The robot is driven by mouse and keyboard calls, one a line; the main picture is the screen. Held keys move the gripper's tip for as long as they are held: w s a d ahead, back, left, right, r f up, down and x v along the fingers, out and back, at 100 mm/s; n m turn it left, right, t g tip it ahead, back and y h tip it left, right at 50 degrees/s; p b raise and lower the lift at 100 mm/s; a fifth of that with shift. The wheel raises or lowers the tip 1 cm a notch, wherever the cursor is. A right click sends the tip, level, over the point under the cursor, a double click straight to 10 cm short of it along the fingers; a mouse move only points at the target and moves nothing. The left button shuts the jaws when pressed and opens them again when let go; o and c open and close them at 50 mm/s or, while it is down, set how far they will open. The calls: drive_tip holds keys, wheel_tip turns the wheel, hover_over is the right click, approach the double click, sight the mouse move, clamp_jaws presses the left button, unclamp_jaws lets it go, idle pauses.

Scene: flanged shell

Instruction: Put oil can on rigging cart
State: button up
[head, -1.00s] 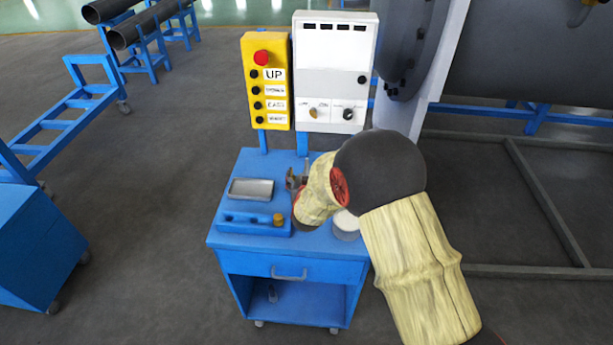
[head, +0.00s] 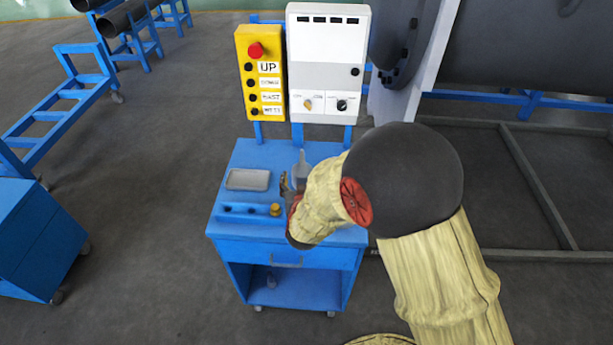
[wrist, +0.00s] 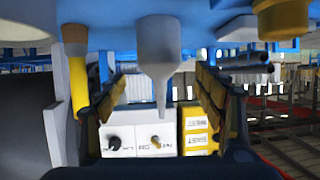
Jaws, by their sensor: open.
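The grey oil can (head: 301,168), with a narrow tapering spout, stands on the top of a blue cart (head: 262,155); its lower part is hidden by my gripper. My gripper (head: 289,188) is low over the cart top at the can's near side. In the wrist view, which is upside down, the oil can (wrist: 158,50) shows between the two open fingers of my gripper (wrist: 160,95), with a visible gap on either side. I cannot tell which cart is the rigging cart; another blue cart (head: 35,235) stands at the left.
A grey tray (head: 248,180) and a blue holder with a brass-coloured knob (head: 275,210) lie on the cart top. A yellow-handled brush (wrist: 78,75) is beside the can. A yellow button box (head: 260,75) and white control panel (head: 328,60) rise behind. Floor between the carts is clear.

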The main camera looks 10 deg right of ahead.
drive_tip(key=s+a+r+n+g+y, duration=0.1)
drive_tip(key=s+r+y, duration=0.1)
drive_tip(key=s+r, duration=0.35)
drive_tip(key=s+a+r+n+g+y, duration=0.1)
drive_tip(key=s+a+r+g+y, duration=0.1)
drive_tip(key=r, duration=0.6)
drive_tip(key=s+d+r+g, duration=0.1)
drive_tip(key=s+d+r, duration=0.1)
drive_tip(key=s, duration=0.6)
drive_tip(key=s+d+r+g, duration=0.2)
drive_tip(key=s, duration=0.7)
drive_tip(key=s+d+r+g+h, duration=0.1)
drive_tip(key=s+d+r, duration=0.1)
drive_tip(key=s, duration=0.6)
drive_tip(key=shift+s+d+g, duration=0.3)
drive_tip(key=shift+s+d, duration=0.05)
drive_tip(key=shift+d, duration=0.25)
drive_tip(key=shift+r, duration=0.1)
drive_tip(key=shift+c, duration=0.4)
